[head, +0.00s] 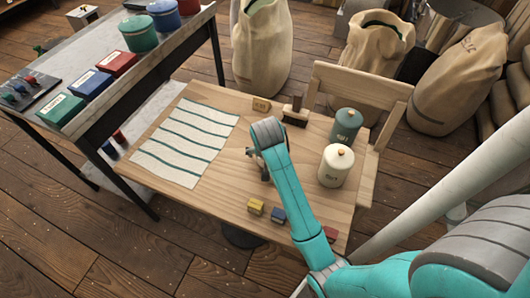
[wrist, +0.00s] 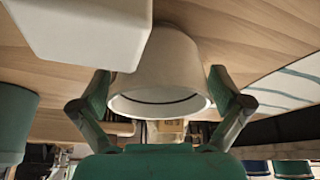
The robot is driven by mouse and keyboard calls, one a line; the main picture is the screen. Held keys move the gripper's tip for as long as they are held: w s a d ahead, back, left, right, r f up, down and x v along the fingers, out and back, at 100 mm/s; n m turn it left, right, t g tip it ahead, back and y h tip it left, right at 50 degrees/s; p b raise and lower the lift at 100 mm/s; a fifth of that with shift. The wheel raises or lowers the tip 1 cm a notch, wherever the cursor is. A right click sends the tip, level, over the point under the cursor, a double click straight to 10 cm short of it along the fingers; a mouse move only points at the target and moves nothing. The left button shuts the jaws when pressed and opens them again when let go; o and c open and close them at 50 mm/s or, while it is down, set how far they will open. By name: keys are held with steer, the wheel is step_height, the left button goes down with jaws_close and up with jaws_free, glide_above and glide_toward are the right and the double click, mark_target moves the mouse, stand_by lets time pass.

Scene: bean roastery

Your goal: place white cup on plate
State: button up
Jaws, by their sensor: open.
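The white cup (wrist: 160,65) is in the wrist view, which looks upside down, with the table at the top. The cup stands between the two fingers of my gripper (wrist: 160,90), its wider rim toward the bottom of the picture. The fingers are open, one on each side; I cannot tell if either touches the cup. In the head view my gripper (head: 258,166) is low over the middle of the wooden table, partly covered by my arm. The cup is hidden there. I see no plate in either view.
A white canister (head: 335,167) and a green canister (head: 345,126) stand right of my arm. A striped cloth (head: 185,142) covers the table's left. A brush (head: 296,112) lies behind; yellow (head: 255,206), blue (head: 279,215) and red (head: 330,234) blocks lie along the front edge.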

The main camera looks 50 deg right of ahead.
steer(key=shift+c, duration=0.3)
steer(key=c, duration=1.3)
steer(key=shift+s+r, duration=0.1)
steer(key=shift+r, duration=4.9)
